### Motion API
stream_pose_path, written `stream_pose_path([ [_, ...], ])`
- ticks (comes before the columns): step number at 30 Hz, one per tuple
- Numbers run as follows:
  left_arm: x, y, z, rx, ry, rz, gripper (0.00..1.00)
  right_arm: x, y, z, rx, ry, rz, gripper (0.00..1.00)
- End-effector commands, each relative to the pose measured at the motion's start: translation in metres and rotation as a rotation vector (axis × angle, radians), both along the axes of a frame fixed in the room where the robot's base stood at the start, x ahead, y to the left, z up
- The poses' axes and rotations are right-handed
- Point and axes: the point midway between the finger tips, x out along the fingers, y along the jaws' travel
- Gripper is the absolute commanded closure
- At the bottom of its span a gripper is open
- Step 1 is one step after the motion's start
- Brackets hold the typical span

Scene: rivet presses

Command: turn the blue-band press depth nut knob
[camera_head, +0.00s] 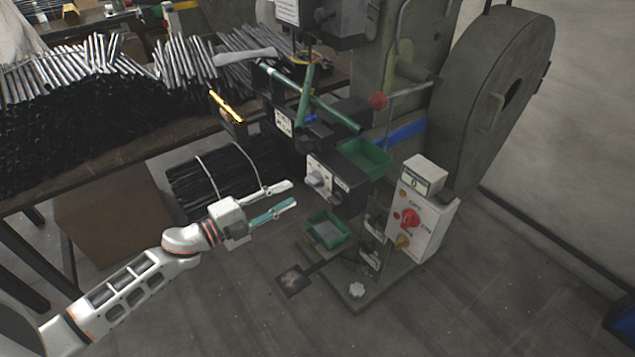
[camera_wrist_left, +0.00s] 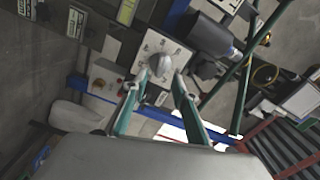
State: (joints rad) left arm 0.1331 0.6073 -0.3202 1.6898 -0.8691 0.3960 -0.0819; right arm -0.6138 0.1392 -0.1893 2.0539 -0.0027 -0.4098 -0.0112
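The press (camera_head: 385,100) with a blue band (camera_head: 400,132) stands right of centre in the head view. A light panel (camera_head: 322,182) on its front carries grey knobs; I cannot read which is labelled depth nut. My left gripper (camera_head: 293,194) is open and empty, just left of this panel, with its fingers pointing at it. In the left wrist view a grey round knob (camera_wrist_left: 160,64) on a white marked plate (camera_wrist_left: 170,45) shows beyond and between the two spread fingertips (camera_wrist_left: 160,80). The fingers appear apart from the knob. My right gripper is out of view.
A control box (camera_head: 420,215) with a red switch stands right of the panel. Green trays (camera_head: 364,158) (camera_head: 327,230) sit above and below it. A table (camera_head: 150,135) heaped with rods lies left, with a black bundle (camera_head: 225,178) beneath.

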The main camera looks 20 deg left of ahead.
Motion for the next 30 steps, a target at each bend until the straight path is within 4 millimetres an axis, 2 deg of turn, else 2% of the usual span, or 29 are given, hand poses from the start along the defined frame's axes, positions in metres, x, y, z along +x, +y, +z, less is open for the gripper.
stream_pose_path([
  [13,0.049,-0.038,0.001,-0.002,0.000,0.002,0.72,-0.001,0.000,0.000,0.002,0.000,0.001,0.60],
  [18,0.058,-0.045,0.001,-0.002,-0.001,0.002,0.72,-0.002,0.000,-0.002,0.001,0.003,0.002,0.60],
  [26,0.059,-0.046,0.000,-0.002,0.001,0.002,0.72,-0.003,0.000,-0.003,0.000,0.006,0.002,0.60],
  [27,0.059,-0.046,0.000,-0.002,0.001,0.002,0.75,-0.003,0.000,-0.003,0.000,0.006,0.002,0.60],
  [30,0.059,-0.046,0.000,-0.002,0.001,0.002,1.00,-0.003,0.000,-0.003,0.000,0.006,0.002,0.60],
])
